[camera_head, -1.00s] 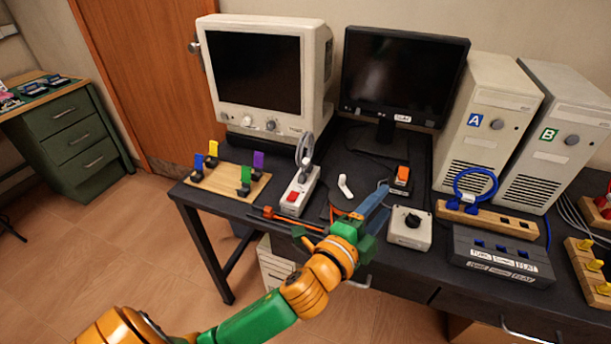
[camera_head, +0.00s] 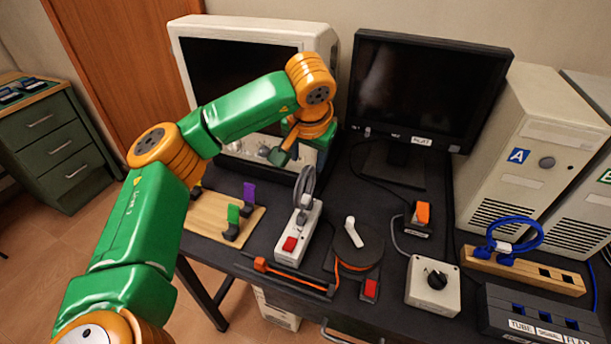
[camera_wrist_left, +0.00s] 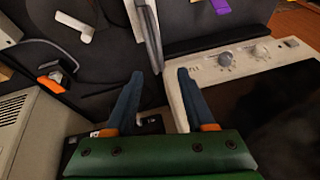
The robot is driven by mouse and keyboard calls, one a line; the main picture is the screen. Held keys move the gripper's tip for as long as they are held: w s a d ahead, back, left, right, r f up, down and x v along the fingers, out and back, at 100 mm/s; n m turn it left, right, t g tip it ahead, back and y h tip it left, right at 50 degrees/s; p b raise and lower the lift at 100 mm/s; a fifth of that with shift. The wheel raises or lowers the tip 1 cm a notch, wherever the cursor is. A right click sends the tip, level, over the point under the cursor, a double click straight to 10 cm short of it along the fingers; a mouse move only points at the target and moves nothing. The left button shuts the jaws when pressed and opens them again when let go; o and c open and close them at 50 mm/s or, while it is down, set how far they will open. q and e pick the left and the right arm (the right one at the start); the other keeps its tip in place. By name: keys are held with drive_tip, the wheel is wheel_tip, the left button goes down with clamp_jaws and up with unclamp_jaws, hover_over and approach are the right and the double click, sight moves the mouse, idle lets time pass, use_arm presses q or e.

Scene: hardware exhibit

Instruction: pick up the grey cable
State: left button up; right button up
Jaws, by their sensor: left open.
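The grey cable (camera_head: 304,184) is a bundled loop standing upright at the back end of a white power strip (camera_head: 298,232) with a red switch. In the left wrist view the grey cable (camera_wrist_left: 149,35) shows edge-on, beyond and between the two blue fingertips. My left gripper (camera_head: 284,154) is above and slightly left of the loop, in front of the old monitor. It is open and empty, and its fingers (camera_wrist_left: 158,88) are apart from the cable. My right gripper is in neither view.
The cream monitor (camera_head: 185,45) stands close behind my left gripper. A black screen (camera_head: 425,95) is to its right. A wooden board with coloured clips (camera_head: 215,225) lies left of the strip. A dark disc (camera_head: 358,250) and a grey knob box (camera_head: 433,288) lie right of it.

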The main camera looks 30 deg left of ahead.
sight(306, 169)
use_arm(q)
drive_tip(key=shift+s+f, duration=0.1)
drive_tip(key=shift+f, duration=0.25)
drive_tip(key=shift+s+f+p, duration=0.15)
drive_tip(key=shift+f+p, duration=0.6)
drive_tip(key=shift+p, duration=0.2)
drive_tip(key=x, duration=0.2)
drive_tip(key=shift+a+f, duration=0.1)
drive_tip(key=shift+f, duration=0.15)
drive_tip(key=shift+w+a+f, duration=0.15)
drive_tip(key=shift+w+f, duration=0.1)
drive_tip(key=shift+w, duration=0.15)
drive_tip(key=shift+s+r, duration=0.2)
clamp_jaws()
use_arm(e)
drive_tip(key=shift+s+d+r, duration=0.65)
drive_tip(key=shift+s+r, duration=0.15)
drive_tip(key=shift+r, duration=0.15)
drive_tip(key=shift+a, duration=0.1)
